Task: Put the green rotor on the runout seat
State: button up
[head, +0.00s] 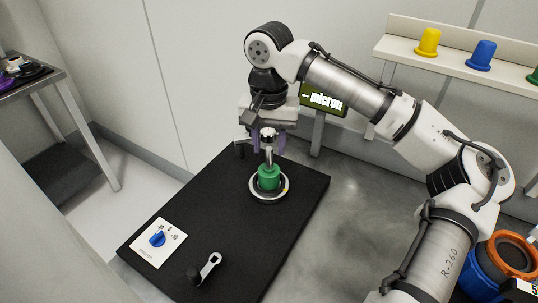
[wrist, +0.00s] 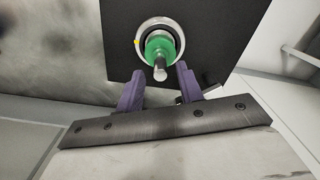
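The green rotor (head: 268,178) with its bright metal shaft stands about upright on the round metal runout seat (head: 256,192) on the black mat. In the wrist view the rotor (wrist: 154,46) lies inside the ring of the seat (wrist: 139,30), its shaft pointing toward me. Whether it is fully down in the seat I cannot tell. My gripper (head: 268,146) is above the rotor, pointing down. In the wrist view the two purple fingers of my gripper (wrist: 158,82) are apart, with clear gaps to the shaft between them. It holds nothing.
The black mat (head: 222,220) also bears a white card with a blue knob (head: 157,239) and a small metal lever (head: 209,265). A display (head: 322,100) reads "-- micron" behind. A shelf (head: 450,65) holds yellow, blue and green parts. An orange and blue housing (head: 480,275) stands lower right.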

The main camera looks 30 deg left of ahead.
notch_tip(320, 180, up, 8)
jog(key=shift+r, duration=0.1)
